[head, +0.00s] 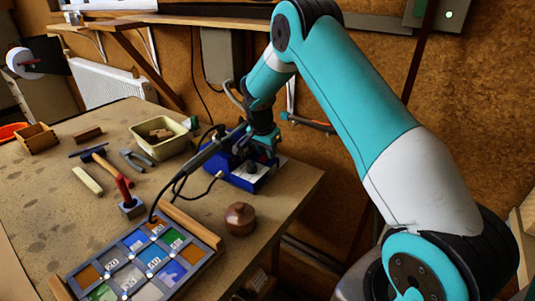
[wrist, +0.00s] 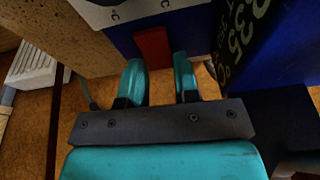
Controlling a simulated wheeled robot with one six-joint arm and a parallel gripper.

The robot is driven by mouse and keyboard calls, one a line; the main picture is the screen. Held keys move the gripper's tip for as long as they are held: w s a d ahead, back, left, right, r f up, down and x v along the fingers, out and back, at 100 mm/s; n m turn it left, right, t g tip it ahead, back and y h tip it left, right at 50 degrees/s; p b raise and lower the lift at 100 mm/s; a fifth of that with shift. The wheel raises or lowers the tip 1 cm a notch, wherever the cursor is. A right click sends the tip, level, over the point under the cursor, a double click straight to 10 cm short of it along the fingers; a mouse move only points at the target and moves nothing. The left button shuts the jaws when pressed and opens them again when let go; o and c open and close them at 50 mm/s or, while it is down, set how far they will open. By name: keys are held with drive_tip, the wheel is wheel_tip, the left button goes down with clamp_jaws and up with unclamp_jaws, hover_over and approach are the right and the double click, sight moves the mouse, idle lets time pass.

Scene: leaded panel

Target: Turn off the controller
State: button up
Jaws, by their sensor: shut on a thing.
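The controller (head: 238,181) is a blue box at the right end of the bench, partly hidden under my arm. In the wrist view, its blue side with a pale marked face (wrist: 125,12) fills the top. A red switch (wrist: 153,48) sticks out there. My gripper (head: 262,142) is at the controller; in the wrist view its two teal fingers (wrist: 158,68) stand either side of the red switch, shut on it. The exact contact at the fingertips is hard to see. A dark panel with pale figures, "235" and °C (wrist: 238,45), is at the right.
A leaded panel (head: 134,245) with coloured glass lies at the front. A brown lidded pot (head: 239,218) stands near the controller. A black-cabled iron (head: 207,152) lies left of it. A cream tub (head: 162,152), hammer (head: 105,167) and pliers (head: 133,160) lie further left.

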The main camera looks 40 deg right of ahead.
drive_tip(key=o, duration=0.9)
drive_tip(key=b+v, duration=0.3)
drive_tip(key=v, duration=1.4)
drive_tip(key=shift+w+r, duration=0.1)
drive_tip(key=shift+r, duration=0.15)
drive_tip(key=s+a+n+y, duration=0.2)
drive_tip(key=s+a+n, duration=0.5)
drive_tip(key=s, duration=0.4)
drive_tip(key=s+a+r+n+y, duration=0.1)
drive_tip(key=s+a+n+y, duration=0.1)
drive_tip(key=s+a+n, duration=0.5)
drive_tip(key=s+a+n+g+y, duration=0.1)
drive_tip(key=s+a+n+y, duration=0.2)
drive_tip(key=s+a+n, duration=0.4)
drive_tip(key=shift+s+a+r, duration=0.15)
drive_tip(key=shift+s+a, duration=0.2)
drive_tip(key=shift+s, duration=1.3)
drive_tip(key=shift+s+a+r, duration=0.1)
drive_tip(key=shift+s+a, duration=0.2)
drive_tip(key=shift+s, duration=1.35)
drive_tip(key=shift+s+a+r, duration=0.15)
drive_tip(key=shift+s+a, duration=0.2)
drive_tip(key=shift+s, duration=1.25)
